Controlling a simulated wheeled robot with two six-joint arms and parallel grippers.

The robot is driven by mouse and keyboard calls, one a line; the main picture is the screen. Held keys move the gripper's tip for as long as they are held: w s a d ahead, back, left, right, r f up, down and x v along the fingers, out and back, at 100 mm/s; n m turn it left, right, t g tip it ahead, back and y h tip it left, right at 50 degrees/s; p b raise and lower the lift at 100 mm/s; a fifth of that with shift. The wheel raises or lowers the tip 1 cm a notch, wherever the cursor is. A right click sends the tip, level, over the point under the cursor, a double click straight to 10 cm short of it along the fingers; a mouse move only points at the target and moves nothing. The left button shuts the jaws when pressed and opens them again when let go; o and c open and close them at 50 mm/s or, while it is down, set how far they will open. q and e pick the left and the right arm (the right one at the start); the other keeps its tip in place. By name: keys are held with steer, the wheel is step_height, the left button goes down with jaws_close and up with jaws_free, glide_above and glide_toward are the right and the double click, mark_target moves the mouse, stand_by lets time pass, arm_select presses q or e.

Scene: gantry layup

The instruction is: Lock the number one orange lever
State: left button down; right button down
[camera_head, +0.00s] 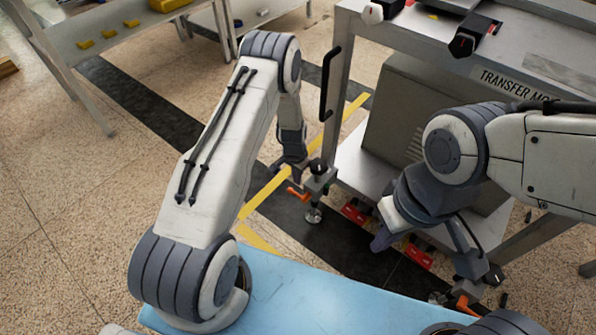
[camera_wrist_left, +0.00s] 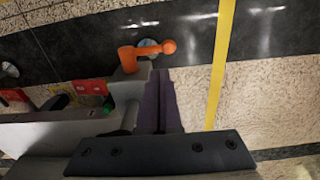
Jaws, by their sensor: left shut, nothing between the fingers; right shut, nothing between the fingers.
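An orange lever (camera_head: 297,192) sits on a grey clamp bracket (camera_head: 319,178) at the near left corner of the transfer cart. In the left wrist view this lever (camera_wrist_left: 146,52) shows just beyond my fingertips, with a round end at the right. My left gripper (camera_head: 296,172) is shut and empty close beside the lever; its dark purple fingers also show in the left wrist view (camera_wrist_left: 163,76). I cannot tell whether they touch. A second orange lever (camera_head: 465,304) is at the lower right. My right gripper (camera_head: 382,241) is shut and empty. No lever number is readable.
The transfer cart (camera_head: 361,168) stands at the right, with red blocks (camera_head: 418,257) low on its near side. A black handle (camera_head: 329,84) rises by its left post. A light blue surface (camera_head: 300,295) lies in front. Open floor (camera_head: 60,210) lies left.

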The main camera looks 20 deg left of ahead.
mark_target(297, 195)
arm_select(q)
steer(key=shift+s+a+f+b, duration=0.1)
steer(key=shift+s+f+b, duration=0.05)
steer(key=shift+s+f, duration=0.3)
steer(key=shift+s+a+f+b, duration=0.1)
steer(key=shift+s+f+b, duration=0.1)
steer(key=shift+f, duration=0.35)
arm_select(e)
steer(key=shift+f, duration=0.55)
steer(key=shift+f, duration=0.1)
arm_select(q)
steer(key=shift+f+h+b, duration=0.15)
steer(key=shift+h+b, duration=0.15)
steer(key=shift+b, duration=0.1)
arm_select(e)
steer(key=shift+a+f, duration=0.3)
